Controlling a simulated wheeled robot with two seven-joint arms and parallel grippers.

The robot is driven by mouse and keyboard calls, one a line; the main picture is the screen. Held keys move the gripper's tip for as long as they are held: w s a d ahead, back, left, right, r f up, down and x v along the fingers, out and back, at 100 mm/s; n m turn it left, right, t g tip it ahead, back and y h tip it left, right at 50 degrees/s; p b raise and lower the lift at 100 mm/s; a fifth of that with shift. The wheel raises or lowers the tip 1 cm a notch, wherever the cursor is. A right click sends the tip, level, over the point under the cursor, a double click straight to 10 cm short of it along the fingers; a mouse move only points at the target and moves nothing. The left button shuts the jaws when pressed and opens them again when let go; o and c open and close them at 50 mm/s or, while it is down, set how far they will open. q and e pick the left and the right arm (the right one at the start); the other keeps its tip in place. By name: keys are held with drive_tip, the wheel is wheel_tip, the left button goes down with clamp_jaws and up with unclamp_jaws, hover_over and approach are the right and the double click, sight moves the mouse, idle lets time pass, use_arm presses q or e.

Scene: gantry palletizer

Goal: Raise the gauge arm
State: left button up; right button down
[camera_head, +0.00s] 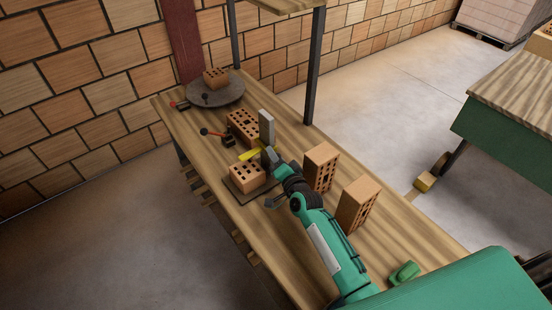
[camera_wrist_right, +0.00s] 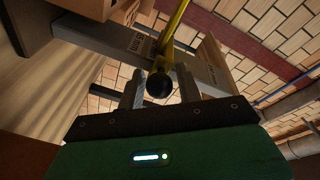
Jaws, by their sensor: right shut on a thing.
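The gauge arm is a thin yellow bar (camera_head: 248,155) beside a grey upright post (camera_head: 266,128) on the wooden bench. In the right wrist view the yellow bar (camera_wrist_right: 174,28) runs upward from a black ball knob (camera_wrist_right: 158,85). My right gripper (camera_head: 269,157) is at the bar's near end, close to the post. In its wrist view the two fingers (camera_wrist_right: 160,84) are shut on the knob, one on each side. A brick (camera_head: 247,176) with holes lies on a dark plate just left of the gripper. My left gripper is not in view.
Two upright bricks (camera_head: 320,167) (camera_head: 357,204) stand right of my arm. A turntable (camera_head: 215,94) carries a brick at the far end. A dark rack post (camera_head: 315,67) rises at the bench's back edge.

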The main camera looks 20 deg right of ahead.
sight(271, 125)
wheel_tip(271, 125, up, 11)
drive_tip(key=p, duration=0.7)
drive_tip(key=shift+f, duration=0.2)
drive_tip(key=shift+w, duration=0.1)
drive_tip(key=c, duration=1.3)
unclamp_jaws()
drive_tip(key=shift+o, duration=0.7)
